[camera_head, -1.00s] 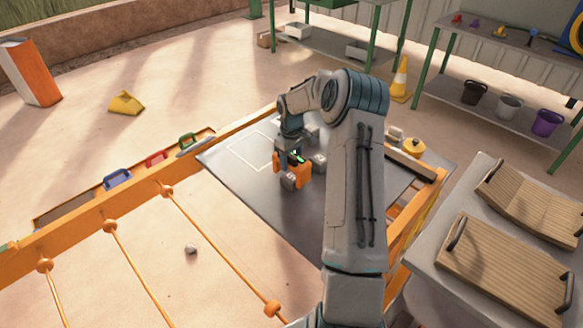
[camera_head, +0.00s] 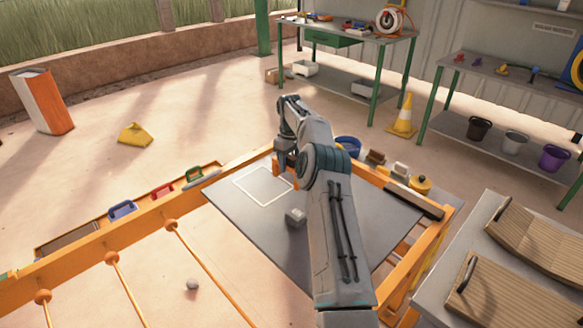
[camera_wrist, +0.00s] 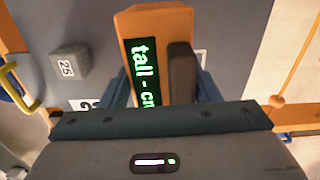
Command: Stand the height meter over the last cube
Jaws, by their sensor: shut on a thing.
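The height meter (camera_wrist: 155,60) is an orange block with a dark grip and a green-lit display reading "tall - c…", the rest cut off. My gripper (camera_wrist: 165,95) is shut on it in the wrist view. In the head view my gripper (camera_head: 284,165) is over the far part of the grey board, and only a bit of the orange meter shows beside my arm. A grey cube (camera_head: 296,216) sits on the board, nearer than the gripper. The wrist view shows a grey cube marked 25 (camera_wrist: 68,62), apart from the meter. Another numbered face is mostly hidden by the gripper.
A white square outline (camera_head: 262,187) is drawn on the board (camera_head: 345,235). Orange rails edge the board. A blue bucket (camera_head: 348,146), brown and white blocks and a yellow pot (camera_head: 420,184) stand beyond its right edge.

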